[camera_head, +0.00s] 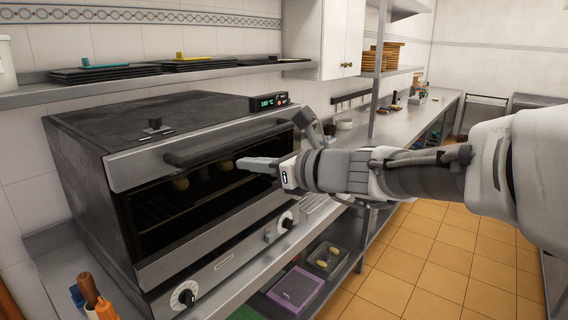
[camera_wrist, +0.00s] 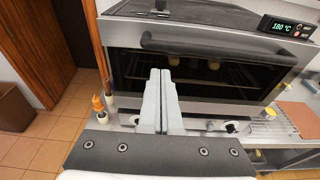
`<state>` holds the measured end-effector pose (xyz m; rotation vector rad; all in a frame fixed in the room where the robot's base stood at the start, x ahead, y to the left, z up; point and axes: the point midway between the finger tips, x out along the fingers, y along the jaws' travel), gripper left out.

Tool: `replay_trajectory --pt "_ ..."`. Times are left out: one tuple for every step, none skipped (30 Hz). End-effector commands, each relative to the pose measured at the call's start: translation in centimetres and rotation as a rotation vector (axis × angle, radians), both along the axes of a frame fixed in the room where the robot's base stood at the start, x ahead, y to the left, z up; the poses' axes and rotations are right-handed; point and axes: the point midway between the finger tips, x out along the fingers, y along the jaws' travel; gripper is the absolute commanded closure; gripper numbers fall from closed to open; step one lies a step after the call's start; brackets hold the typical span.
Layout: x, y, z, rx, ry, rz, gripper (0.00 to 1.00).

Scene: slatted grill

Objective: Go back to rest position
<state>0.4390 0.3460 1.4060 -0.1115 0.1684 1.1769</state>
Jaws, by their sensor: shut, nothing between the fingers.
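My gripper (camera_head: 243,163) is in front of the oven's upper door area, to the right of its middle in the head view. In the wrist view my gripper (camera_wrist: 160,76) shows two pale grey fingers side by side, shut with nothing between them. The oven (camera_head: 105,150) is a dark box with a steel front, a dark handle bar (camera_head: 225,142) and a glass window. Several round pale items (camera_head: 181,183) show dimly inside it. The fingers point at the oven front; whether they touch it I cannot tell.
A display reading 180 °C (camera_head: 269,101) sits on the oven's top right. A shelf (camera_head: 130,84) with dark trays hangs above. Brush-like tools (camera_head: 92,293) stand at the lower left. A purple-lidded box (camera_head: 297,286) is on the lower shelf. The tiled floor (camera_head: 440,255) at right is clear.

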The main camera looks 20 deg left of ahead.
Motion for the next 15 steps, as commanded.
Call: replay_trajectory --pt "-0.2 -0.3 0.0 0.0 -0.001 -0.001 1.0" --pt "-0.3 -0.5 0.1 -0.004 -0.004 0.001 1.0" --pt "-0.5 -0.7 0.1 -0.013 -0.014 0.005 1.0" --pt "-0.7 -0.9 0.0 -0.028 -0.029 0.01 1.0" --pt "-1.0 -1.2 -0.1 -0.047 -0.05 0.017 1.0" --pt "-1.5 -1.7 -0.3 -0.086 -0.087 0.03 1.0" --pt "-1.9 -2.2 -0.6 -0.122 -0.123 0.043 1.0" --pt "-2.4 -2.7 -0.8 -0.164 -0.166 0.059 1.0" --pt "-3.2 -3.6 -1.3 -0.23 -0.228 0.084 1.0" --pt "-3.9 -4.3 -1.8 -0.285 -0.279 0.106 1.0" --pt "-4.5 -5.1 -2.2 -0.343 -0.333 0.131 1.0" --pt "-5.4 -6.3 -2.9 -0.423 -0.404 0.165 1.0" --pt "-6.0 -7.2 -3.5 -0.482 -0.455 0.192 1.0" --pt "-6.7 -8.1 -4.0 -0.542 -0.506 0.221 1.0" --pt "-7.5 -9.4 -4.8 -0.62 -0.569 0.261 1.0"
